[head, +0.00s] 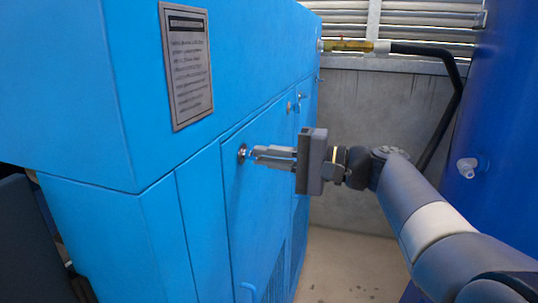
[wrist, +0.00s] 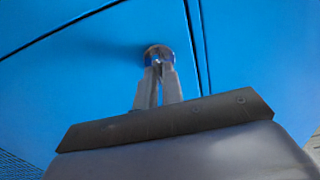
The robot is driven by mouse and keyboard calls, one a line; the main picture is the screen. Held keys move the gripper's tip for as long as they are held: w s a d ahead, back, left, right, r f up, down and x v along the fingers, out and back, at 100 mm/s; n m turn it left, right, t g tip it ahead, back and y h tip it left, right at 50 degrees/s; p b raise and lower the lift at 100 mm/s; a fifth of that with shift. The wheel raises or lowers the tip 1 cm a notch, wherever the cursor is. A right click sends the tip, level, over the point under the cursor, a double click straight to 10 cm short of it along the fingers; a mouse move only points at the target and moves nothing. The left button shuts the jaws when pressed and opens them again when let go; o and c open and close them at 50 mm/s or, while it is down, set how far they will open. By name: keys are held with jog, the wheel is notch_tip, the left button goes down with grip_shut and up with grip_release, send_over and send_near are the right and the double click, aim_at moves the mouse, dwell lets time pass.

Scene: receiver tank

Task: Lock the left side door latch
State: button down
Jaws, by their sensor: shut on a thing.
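The left side door (head: 255,205) is a blue panel on the side of the blue cabinet. Its latch (head: 242,153) is a small round metal piece near the door's upper left corner. My gripper (head: 252,155) reaches it from the right, and its fingers are shut on the latch. In the wrist view the latch (wrist: 158,54) is a round metal disc at the fingertips (wrist: 159,68). The fingertips hide its middle, so I cannot tell which way it is turned. The door looks flush with the cabinet.
Further right on the cabinet are another latch (head: 289,107) and a small fitting (head: 301,96). A brass valve (head: 348,45) with a black hose (head: 450,70) is at the back. A blue tank (head: 500,140) stands at the right. The concrete floor (head: 345,265) between is clear.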

jog(key=c, duration=1.5)
grip_release()
jog(key=shift+c, duration=0.2)
jog(key=shift+d, duration=0.1)
jog(key=b+v, duration=0.2)
jog(key=v, duration=0.8)
jog(key=shift+d, duration=0.3)
jog(key=shift+a, duration=0.15)
jog(key=p+x, duration=0.2)
jog(key=x, duration=0.8)
jog(key=shift+a, duration=0.25)
